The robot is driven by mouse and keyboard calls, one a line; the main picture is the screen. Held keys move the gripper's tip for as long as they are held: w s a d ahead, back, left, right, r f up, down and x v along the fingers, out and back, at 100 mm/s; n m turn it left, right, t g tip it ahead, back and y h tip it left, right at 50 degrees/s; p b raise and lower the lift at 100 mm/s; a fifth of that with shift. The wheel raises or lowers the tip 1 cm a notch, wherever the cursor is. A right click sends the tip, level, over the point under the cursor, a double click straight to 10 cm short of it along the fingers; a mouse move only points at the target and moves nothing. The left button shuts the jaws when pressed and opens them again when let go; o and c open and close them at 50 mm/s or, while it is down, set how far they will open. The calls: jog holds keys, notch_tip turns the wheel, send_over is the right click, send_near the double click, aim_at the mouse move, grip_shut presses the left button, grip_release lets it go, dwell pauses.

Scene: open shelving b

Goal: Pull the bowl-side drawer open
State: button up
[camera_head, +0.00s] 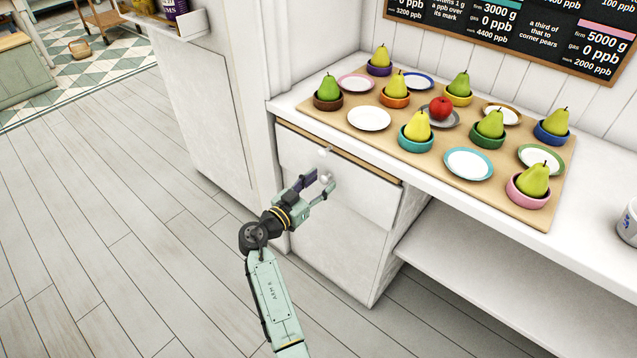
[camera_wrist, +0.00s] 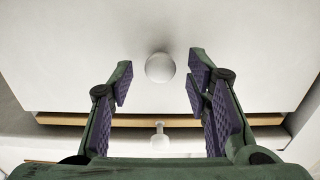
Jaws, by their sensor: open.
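A white drawer front (camera_head: 365,190) sits under the counter, below the fruit bowls. Two pale round knobs show there: an upper one (camera_head: 323,153) and a lower one (camera_head: 325,178) by my gripper (camera_head: 322,182). In the wrist view, the larger white knob (camera_wrist: 160,67) stands between the tips of my open gripper (camera_wrist: 160,82), with space on both sides. A smaller knob (camera_wrist: 160,140) shows lower in that view, past a tan strip (camera_wrist: 160,120). I cannot tell whether the drawer is slightly open.
Bowls with pears, several plates and a red apple (camera_head: 441,108) stand on a tan board (camera_head: 340,118) on the counter. A tall white panel (camera_head: 205,115) stands left. An open lower shelf (camera_head: 480,270) lies right. The wood floor (camera_head: 110,250) at left is clear.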

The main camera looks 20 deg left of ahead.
grip_shut()
dwell(0.5)
